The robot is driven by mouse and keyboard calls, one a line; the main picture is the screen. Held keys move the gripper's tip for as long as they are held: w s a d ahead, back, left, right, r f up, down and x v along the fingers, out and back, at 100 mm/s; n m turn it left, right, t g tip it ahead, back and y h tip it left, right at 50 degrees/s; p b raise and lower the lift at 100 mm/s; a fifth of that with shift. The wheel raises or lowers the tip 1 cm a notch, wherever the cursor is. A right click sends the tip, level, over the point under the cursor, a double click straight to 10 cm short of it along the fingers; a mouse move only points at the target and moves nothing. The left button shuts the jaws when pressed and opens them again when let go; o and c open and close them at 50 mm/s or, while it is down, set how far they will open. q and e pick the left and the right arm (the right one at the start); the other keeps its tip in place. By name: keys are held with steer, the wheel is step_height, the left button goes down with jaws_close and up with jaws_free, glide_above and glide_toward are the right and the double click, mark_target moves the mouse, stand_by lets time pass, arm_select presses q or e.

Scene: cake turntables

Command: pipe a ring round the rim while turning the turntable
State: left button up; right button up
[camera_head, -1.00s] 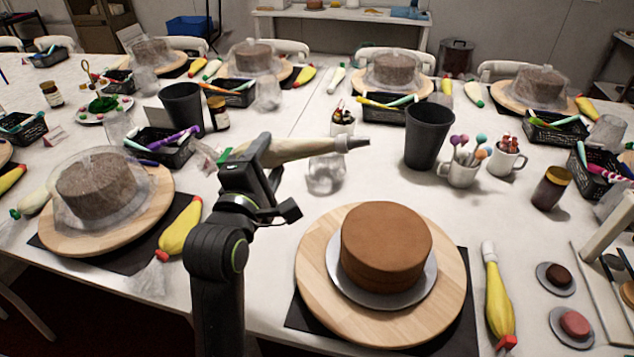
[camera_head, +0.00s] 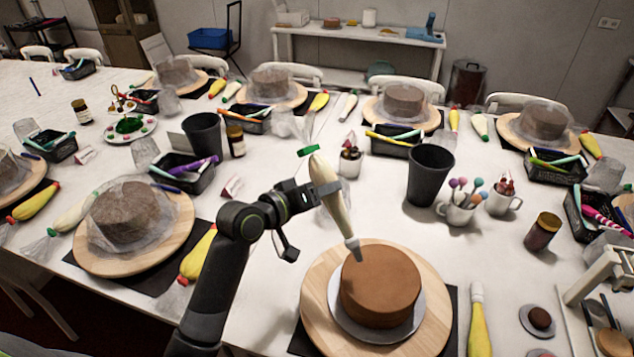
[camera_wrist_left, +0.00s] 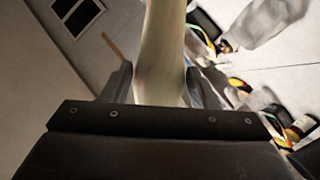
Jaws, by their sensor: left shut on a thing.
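The brown cake (camera_head: 381,287) stands on a grey disc on the wooden turntable (camera_head: 434,305), low right of centre in the head view. No piped ring shows on its top. My left gripper (camera_head: 316,194) is shut on a cream piping bag (camera_head: 336,214) with a green end. The bag is tilted, nozzle down, and its grey tip is at the cake's back left top rim. I cannot tell whether it touches. In the left wrist view the bag (camera_wrist_left: 160,45) stands between the fingers of the gripper (camera_wrist_left: 157,85).
A yellow piping bag (camera_head: 478,325) lies right of the turntable. A black cup (camera_head: 429,175), a mug of cake pops (camera_head: 457,211) and a brown jar (camera_head: 542,232) stand behind. A plastic-covered cake (camera_head: 125,212) on another turntable is at left.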

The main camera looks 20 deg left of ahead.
arm_select(q)
steer(key=shift+w+a+r+m+h+p, duration=0.15)
steer(key=shift+m+p, duration=0.1)
steer(key=shift+m, duration=0.2)
steer(key=shift+w+a+r+m+h+p, duration=0.1)
steer(key=shift+m+h+p, duration=0.1)
steer(key=shift+m, duration=0.25)
step_height(320, 180, down, 5)
steer(key=b, duration=0.5)
steer(key=shift+d, duration=0.1)
